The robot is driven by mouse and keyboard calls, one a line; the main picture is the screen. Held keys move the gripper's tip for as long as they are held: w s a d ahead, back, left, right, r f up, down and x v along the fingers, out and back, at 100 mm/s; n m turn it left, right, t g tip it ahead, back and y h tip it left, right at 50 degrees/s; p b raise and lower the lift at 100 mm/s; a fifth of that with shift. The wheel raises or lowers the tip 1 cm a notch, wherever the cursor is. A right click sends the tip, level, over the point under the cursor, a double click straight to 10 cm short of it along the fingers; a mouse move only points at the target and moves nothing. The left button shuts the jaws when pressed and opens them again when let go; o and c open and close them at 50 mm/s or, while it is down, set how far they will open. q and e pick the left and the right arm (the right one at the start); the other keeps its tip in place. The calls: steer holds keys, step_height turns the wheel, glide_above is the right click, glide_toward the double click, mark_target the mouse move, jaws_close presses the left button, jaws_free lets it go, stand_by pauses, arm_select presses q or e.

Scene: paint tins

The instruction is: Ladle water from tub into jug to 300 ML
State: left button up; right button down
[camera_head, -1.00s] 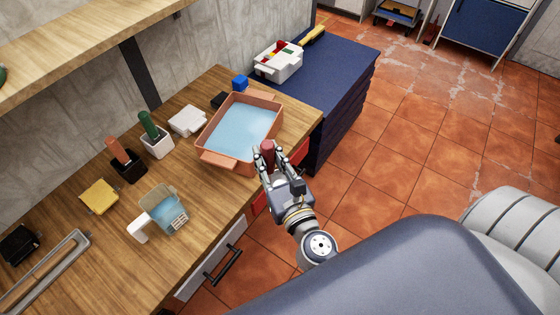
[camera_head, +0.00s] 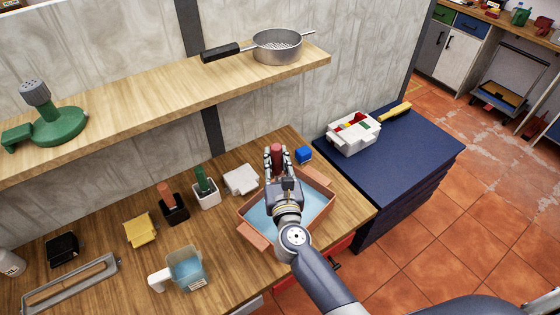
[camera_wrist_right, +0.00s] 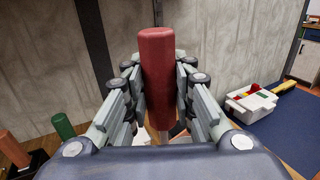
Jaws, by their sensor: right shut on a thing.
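My right gripper (camera_head: 277,163) is over the tub, shut on a red handle (camera_head: 277,153), likely the ladle's. The handle stands upright between the fingers in the right wrist view (camera_wrist_right: 158,75); whatever is below it is hidden by the gripper. The salmon-coloured tub (camera_head: 257,236) holds blue water (camera_head: 310,204) and stands on the wooden counter. The clear jug (camera_head: 188,268) with a white handle stands on the counter to the left of the tub and has some blue water in it. Its scale cannot be read. My left gripper is not in view.
Holders with a green handle (camera_head: 205,192) and an orange handle (camera_head: 173,207), plus a yellow item (camera_head: 141,230), stand further left. A shelf (camera_head: 130,115) with a sieve (camera_head: 277,46) hangs above.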

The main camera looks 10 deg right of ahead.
steer(key=shift+d+f+m+b, duration=0.25)
steer(key=shift+d+m+b, duration=0.05)
steer(key=shift+d, duration=0.15)
steer(key=shift+d+f+m+b, duration=0.3)
steer(key=shift+d+m+b, duration=0.15)
steer(key=shift+d, duration=0.15)
steer(key=shift+d+f+m+b, duration=0.3)
steer(key=shift+d+m, duration=0.15)
steer(key=shift+d, duration=0.1)
steer(key=d+f+m+b, duration=0.3)
steer(key=d+f+b, duration=0.1)
steer(key=f+b, duration=0.6)
steer(key=shift+s+d+f, duration=0.15)
steer(key=shift+s+f, duration=0.1)
steer(key=shift+f, duration=0.05)
stand_by(0.9)
stand_by(0.5)
steer(key=shift+w+a+f+n, duration=0.1)
steer(key=shift+w+a+n, duration=0.05)
steer(key=shift+a+n, duration=1.1)
steer(key=shift+w+a+f+n, duration=0.1)
steer(key=shift+a+n, duration=0.65)
steer(key=shift+a, duration=0.85)
